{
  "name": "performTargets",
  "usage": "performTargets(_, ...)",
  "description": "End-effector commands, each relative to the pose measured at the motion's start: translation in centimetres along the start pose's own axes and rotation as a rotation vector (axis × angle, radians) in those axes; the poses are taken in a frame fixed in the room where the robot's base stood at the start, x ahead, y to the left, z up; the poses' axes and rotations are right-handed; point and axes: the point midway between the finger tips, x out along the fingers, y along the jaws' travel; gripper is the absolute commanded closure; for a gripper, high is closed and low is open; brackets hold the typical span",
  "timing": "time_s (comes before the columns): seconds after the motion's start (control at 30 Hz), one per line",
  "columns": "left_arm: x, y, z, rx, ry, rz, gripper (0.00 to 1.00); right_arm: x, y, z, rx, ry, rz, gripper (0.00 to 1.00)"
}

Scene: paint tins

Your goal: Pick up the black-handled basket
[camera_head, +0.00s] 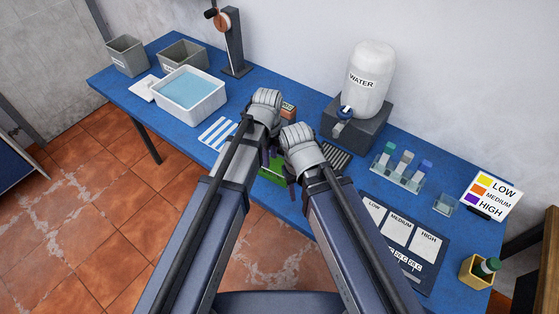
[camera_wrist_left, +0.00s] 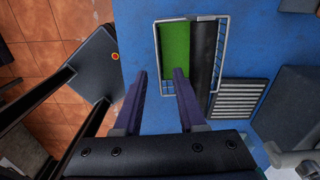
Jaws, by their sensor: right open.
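A wire-framed basket with a green panel (camera_wrist_left: 175,45) and a dark strip beside it lies on the blue table in the left wrist view. I cannot tell whether the dark strip is its handle. In the head view only a green part (camera_head: 273,167) shows between my arms; the rest is hidden. My left gripper (camera_wrist_left: 160,73) is open, one finger over the green panel and the other outside the basket's left edge. No contact is visible. In the head view my left gripper (camera_head: 267,154) is close beside the green part. My right gripper (camera_head: 294,187) is open, its fingers mostly hidden by its arm.
On the blue table (camera_head: 125,92), a white tub of blue liquid (camera_head: 190,108) and grey bins (camera_head: 126,56) stand left. A water tank (camera_head: 373,82) stands behind right. A vial rack (camera_head: 402,168), label card (camera_head: 405,235) and yellow holder (camera_head: 474,273) are at right.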

Motion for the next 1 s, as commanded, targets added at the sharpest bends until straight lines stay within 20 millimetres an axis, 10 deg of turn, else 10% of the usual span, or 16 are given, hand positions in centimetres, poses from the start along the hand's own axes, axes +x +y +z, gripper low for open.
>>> performTargets(1.0,6.8,0.3,-0.5,-0.002,0.0,0.0,0.6,6.8,-0.7,-0.4,0.0,0.0,0.0,0.5)
